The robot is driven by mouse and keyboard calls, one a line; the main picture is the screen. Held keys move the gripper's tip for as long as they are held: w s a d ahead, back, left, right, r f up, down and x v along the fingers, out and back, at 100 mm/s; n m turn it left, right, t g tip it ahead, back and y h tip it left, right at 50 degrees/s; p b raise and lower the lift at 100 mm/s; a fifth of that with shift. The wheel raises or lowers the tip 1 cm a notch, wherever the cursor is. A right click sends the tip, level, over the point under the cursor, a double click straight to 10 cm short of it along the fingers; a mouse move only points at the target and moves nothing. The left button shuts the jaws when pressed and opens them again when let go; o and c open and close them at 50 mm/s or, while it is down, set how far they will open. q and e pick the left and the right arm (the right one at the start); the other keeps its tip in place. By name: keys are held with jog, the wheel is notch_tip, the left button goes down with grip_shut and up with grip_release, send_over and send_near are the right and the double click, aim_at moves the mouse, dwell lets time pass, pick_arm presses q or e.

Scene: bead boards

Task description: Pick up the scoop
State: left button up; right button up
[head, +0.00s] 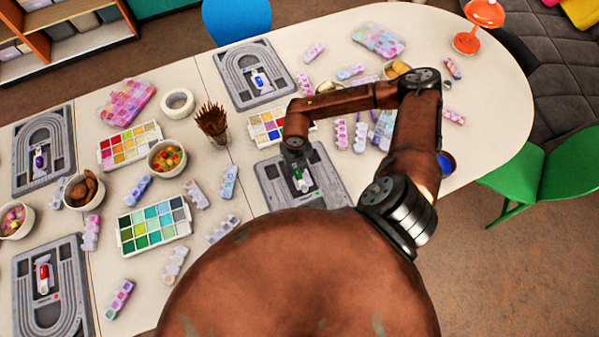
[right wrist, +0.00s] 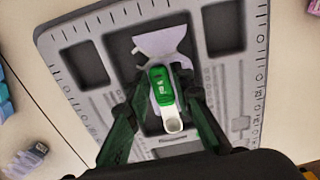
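A scoop (right wrist: 162,86) with a green handle and a pale, flared end lies in the middle recess of a grey bead board (right wrist: 105,25). In the head view the scoop (head: 300,178) shows only partly beneath my right gripper (head: 299,163), and the board (head: 328,177) lies under my arm. In the right wrist view my right gripper (right wrist: 163,100) has its dark fingers apart, one on each side of the scoop. I see gaps between the fingers and the green handle. My left gripper is not in view.
Other grey boards hold a blue scoop (head: 260,80), a purple scoop (head: 39,161) and a red scoop (head: 43,278). A bead tray (head: 268,126) sits just behind the board. A brush cup (head: 213,124) and a bead bowl (head: 166,158) stand to the left.

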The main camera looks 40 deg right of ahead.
jog(key=c, duration=0.5)
jog(key=shift+o, duration=0.2)
